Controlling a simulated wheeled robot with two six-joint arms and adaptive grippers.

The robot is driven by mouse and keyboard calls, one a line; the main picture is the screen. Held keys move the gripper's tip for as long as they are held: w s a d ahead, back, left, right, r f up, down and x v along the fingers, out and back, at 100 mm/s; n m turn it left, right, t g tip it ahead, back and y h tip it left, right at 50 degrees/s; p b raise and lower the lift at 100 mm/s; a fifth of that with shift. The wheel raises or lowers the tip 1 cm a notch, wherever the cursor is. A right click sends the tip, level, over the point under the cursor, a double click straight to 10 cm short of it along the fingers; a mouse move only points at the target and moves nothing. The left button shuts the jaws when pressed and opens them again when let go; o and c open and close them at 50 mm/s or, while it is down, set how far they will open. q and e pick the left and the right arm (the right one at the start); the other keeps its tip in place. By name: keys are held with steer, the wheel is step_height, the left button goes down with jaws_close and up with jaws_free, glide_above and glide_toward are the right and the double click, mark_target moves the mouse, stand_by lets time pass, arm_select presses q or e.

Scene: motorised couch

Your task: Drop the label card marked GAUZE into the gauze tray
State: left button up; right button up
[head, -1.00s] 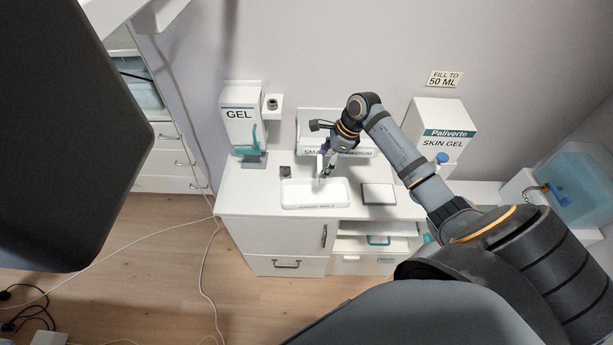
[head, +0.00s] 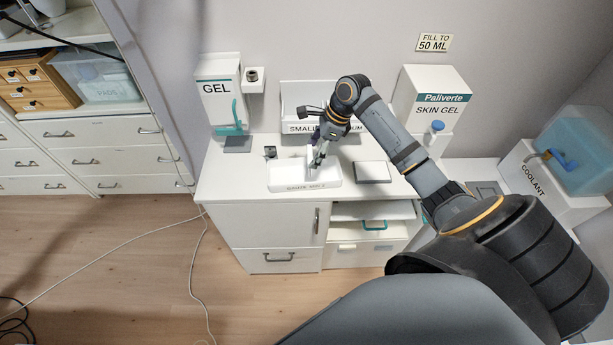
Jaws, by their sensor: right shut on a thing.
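My right gripper (head: 317,161) reaches down at the white tray (head: 282,187) on the counter, its fingertips at or just above the tray's inside. It is shut on a small, pale, thin piece, likely the label card (head: 309,153), which stands roughly upright. Its marking cannot be read, and the fingers partly hide it. The tray has small dark lettering on its front, too small to read surely. I cannot tell whether the card touches the tray floor. My left gripper is not in view.
The GEL dispenser (head: 220,95) stands at left, a lettered white bin (head: 298,103) behind, and the SKIN GEL box (head: 436,100) at right.

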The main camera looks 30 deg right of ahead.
steer(key=shift+w, duration=0.15)
steer(key=o, duration=1.2)
steer(key=v, duration=1.2)
